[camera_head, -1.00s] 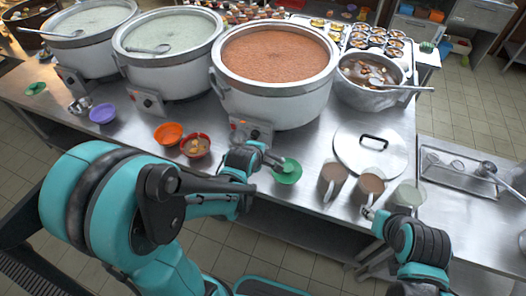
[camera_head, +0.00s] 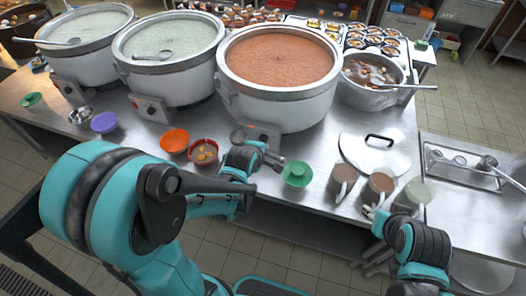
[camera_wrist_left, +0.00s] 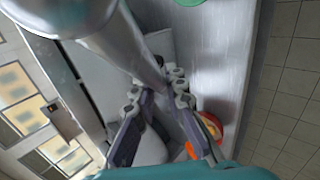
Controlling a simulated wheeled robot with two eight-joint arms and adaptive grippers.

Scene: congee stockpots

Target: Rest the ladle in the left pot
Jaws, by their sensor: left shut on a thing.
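The left pot (camera_head: 85,63) is a large white pot of pale congee with a ladle (camera_head: 60,41) lying across it at its left side. My left gripper (camera_head: 277,161) is low in front of the pot of orange-brown food, beside a green bowl (camera_head: 297,173). In the left wrist view it is shut on a shiny metal shaft (camera_wrist_left: 135,45), which looks like a ladle; its far end is out of frame. In the head view the held thing is hardly visible. My right gripper (camera_head: 369,211) is by the mugs; its jaws are too small to read.
The middle pot (camera_head: 170,85) holds pale congee and another ladle (camera_head: 153,56). The orange-brown pot (camera_head: 280,108) stands to its right. Orange (camera_head: 174,140), red (camera_head: 203,151) and purple (camera_head: 104,122) bowls line the front edge. Several mugs (camera_head: 345,175) and a lid (camera_head: 390,155) are at right.

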